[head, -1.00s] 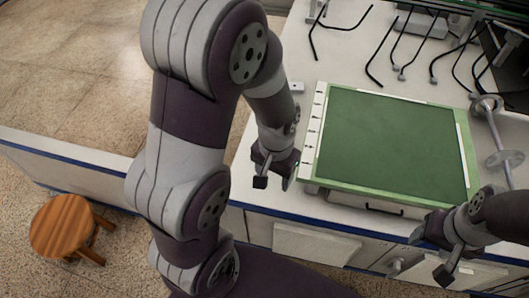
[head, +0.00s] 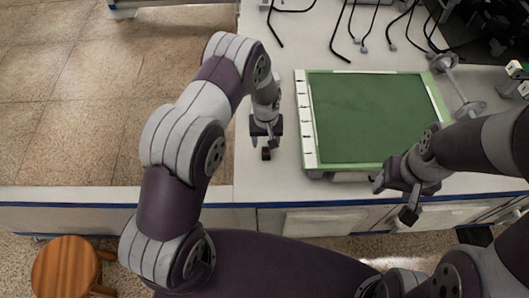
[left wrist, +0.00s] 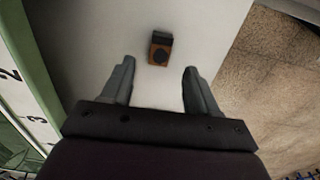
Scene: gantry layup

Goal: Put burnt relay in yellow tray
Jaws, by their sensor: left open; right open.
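A small dark block with an orange-brown face, which looks like the burnt relay (left wrist: 160,48), lies on the white bench top. In the left wrist view it sits just beyond and between my left fingertips. The relay also shows in the head view (head: 266,154), just in front of my left gripper (head: 267,139). My left gripper is open and empty, with its two fingers (left wrist: 158,72) apart and not touching the relay. My right gripper (head: 392,200) is open and empty near the bench's front edge. I see no yellow tray in these frames.
A green mat in a pale green frame (head: 301,130) with a numbered white strip lies right of the relay. Black bent rods (head: 345,30) and a metal spindle (head: 458,85) lie behind. The bench's left edge is close to the relay. A wooden stool (head: 66,268) stands lower left.

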